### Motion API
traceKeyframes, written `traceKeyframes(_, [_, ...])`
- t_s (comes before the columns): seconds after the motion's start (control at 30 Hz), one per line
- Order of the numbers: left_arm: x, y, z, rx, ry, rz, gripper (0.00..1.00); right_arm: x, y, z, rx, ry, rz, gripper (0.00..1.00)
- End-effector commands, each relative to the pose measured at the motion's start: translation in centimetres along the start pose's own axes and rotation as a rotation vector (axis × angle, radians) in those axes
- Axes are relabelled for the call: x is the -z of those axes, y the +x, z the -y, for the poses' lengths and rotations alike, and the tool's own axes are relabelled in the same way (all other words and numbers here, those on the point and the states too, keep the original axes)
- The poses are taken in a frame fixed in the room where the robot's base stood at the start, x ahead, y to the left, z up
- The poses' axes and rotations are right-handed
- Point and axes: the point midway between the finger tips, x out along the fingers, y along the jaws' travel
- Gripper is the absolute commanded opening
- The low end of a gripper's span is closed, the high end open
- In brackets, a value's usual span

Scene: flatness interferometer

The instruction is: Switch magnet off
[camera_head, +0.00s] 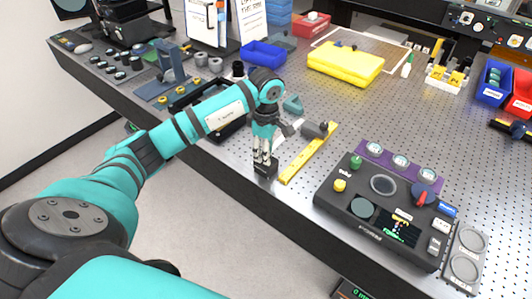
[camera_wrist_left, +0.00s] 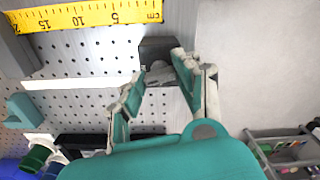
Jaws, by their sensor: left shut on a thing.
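A small dark block (camera_head: 266,174), which looks like the magnet base, sits at the front edge of the perforated table. It also shows in the left wrist view (camera_wrist_left: 157,46), with a grey knob (camera_wrist_left: 159,73) on its near side. My left gripper (camera_head: 264,160) points down at the block from above. In the left wrist view its two fingers (camera_wrist_left: 158,76) stand on either side of the knob, shut on it with a gap between the fingertips. The fingers hide part of the block and knob, and I cannot read the switch position. My right gripper is in neither view.
A yellow ruler (camera_head: 308,153) and a dark cylinder (camera_head: 314,129) lie just right of my left gripper. A black control box (camera_head: 340,209) with knobs and a small screen stands farther right. A yellow case (camera_head: 346,64) and blue tray (camera_head: 263,54) are behind. Perforated table around them is partly clear.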

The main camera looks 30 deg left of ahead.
Motion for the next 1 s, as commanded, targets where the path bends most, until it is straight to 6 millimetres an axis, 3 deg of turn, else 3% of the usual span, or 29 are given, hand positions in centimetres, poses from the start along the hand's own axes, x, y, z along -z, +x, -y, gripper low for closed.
traceKeyframes(0.4, [0.1, 0.1, -0.1, -0.005, -0.392, 0.0, 0.01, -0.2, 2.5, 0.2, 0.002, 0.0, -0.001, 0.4])
traceKeyframes(1.0, [0.0, -0.1, -0.1, -0.006, -0.956, 0.003, 0.01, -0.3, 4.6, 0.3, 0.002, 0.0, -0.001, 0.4])
